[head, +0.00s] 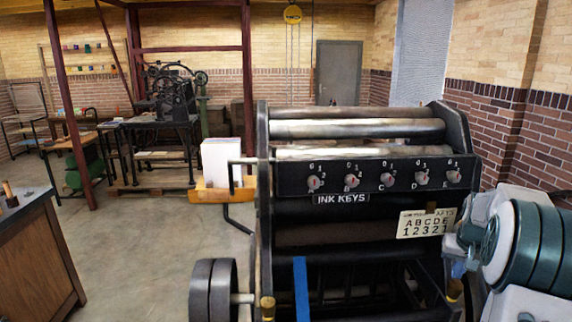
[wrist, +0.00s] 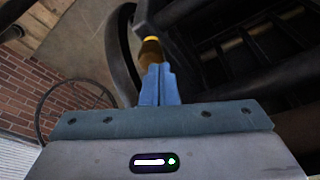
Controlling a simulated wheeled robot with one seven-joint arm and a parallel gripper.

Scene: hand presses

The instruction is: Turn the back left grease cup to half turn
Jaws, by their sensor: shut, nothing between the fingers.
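A brass grease cup with a yellow top (wrist: 151,46) shows just beyond my fingertips in the wrist view; I cannot tell whether they touch it. My gripper (wrist: 157,70) has its blue fingers shut together with nothing between them. In the head view my gripper (head: 458,269) is low at the press's right side, close to a brass cup (head: 455,290). Another brass cup (head: 268,307) stands at the press's lower left. I cannot tell which cup is the back left one, and no turn marks are readable.
The black press (head: 345,230) fills the middle, with an ink key panel (head: 375,176) of several knobs and a card (head: 425,223) reading ABCDE 12321. A blue bar (head: 301,290) rises at its front. A wooden bench (head: 35,250) stands left; floor between is clear.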

